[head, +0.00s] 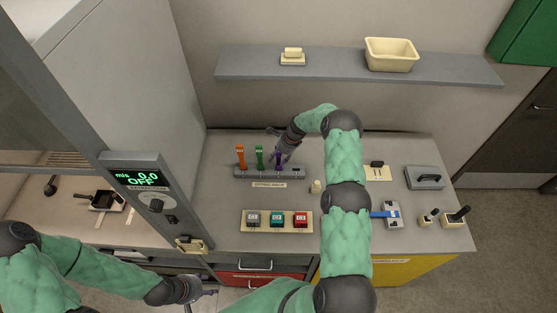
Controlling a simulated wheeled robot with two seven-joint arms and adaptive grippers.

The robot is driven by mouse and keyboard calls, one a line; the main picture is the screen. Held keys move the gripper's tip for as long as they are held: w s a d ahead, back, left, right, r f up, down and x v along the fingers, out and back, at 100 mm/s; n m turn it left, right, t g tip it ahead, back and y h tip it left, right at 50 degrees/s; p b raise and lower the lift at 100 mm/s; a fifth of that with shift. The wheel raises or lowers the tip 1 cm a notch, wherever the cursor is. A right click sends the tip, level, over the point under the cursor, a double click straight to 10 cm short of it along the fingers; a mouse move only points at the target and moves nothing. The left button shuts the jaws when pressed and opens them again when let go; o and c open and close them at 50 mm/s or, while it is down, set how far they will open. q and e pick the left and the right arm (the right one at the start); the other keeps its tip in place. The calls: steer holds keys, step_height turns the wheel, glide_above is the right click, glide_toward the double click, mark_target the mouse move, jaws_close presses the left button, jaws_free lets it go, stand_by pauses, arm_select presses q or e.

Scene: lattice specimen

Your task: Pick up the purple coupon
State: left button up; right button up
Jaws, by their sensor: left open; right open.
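The purple coupon (278,161) stands upright at the right end of the grey drying rack (297,174) on the counter. A green coupon (259,155) and an orange coupon (240,155) stand in the same rack to its left. My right gripper (276,143) is open at the top of the purple coupon, its fingers close around or beside it. I cannot tell whether they touch it, and the gripper hides part of it. My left gripper (207,294) is open and empty, low in front of the counter, far from the rack.
A board with grey, teal and red blocks (276,220) lies in front of the rack. A small cream bottle (316,186) stands right of it. A blue-and-grey device (392,214) and a grey case (425,178) sit further right. A wall shelf (350,66) hangs above; a control post (150,195) stands left.

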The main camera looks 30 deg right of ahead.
jaws_close()
steer(key=shift+r, duration=0.1)
stand_by(0.4)
